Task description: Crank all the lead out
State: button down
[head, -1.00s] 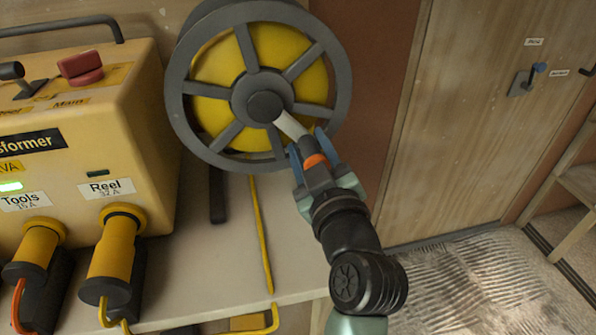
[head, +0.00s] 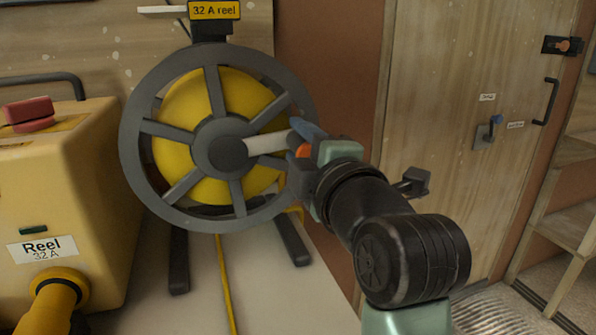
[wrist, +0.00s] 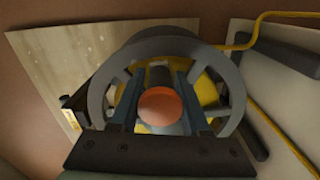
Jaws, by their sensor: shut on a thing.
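The cable reel (head: 135,165) stands on the bench, a grey spoked wheel in front of a yellow drum (head: 173,140). A yellow lead (head: 226,285) runs from below the reel down across the bench. A pale crank arm (head: 264,143) reaches from the hub to the right and ends at an orange crank handle (head: 303,150). My gripper (head: 301,142) is shut on this handle, right of the hub. In the wrist view, the round orange handle end (wrist: 160,104) sits between my two fingers, with the wheel (wrist: 98,100) behind.
A yellow transformer (head: 75,200) with a plug (head: 58,295) under its "Reel 32 A" label stands at left. A "32 A reel" sign (head: 214,10) is above the reel. A wooden door (head: 430,130) and shelves (head: 570,215) are at right.

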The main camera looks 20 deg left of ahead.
aim_at(263, 93)
notch_tip(263, 93, up, 2)
jog(key=n, duration=0.2)
jog(key=shift+s+a+r+n+b, duration=0.15)
jog(key=shift+n+b, duration=0.2)
jog(key=shift+n, duration=0.05)
jog(key=n, duration=0.1)
jog(key=r+n, duration=0.1)
jog(key=r, duration=0.1)
jog(key=shift+s+a+n, duration=0.25)
jog(key=shift+a+n, duration=0.15)
jog(key=n, duration=0.1)
jog(key=a+r+n, duration=0.1)
jog(key=shift+s+a+r+n+b, duration=0.1)
jog(key=shift+s+r+n+b, duration=0.1)
jog(key=shift+s+n+b, duration=0.15)
jog(key=shift+s+a+r+n, duration=0.3)
jog(key=shift+a+r+n, duration=0.1)
jog(key=shift+n, duration=0.25)
jog(key=shift+f, duration=0.1)
jog(key=c, duration=0.6)
grip_release()
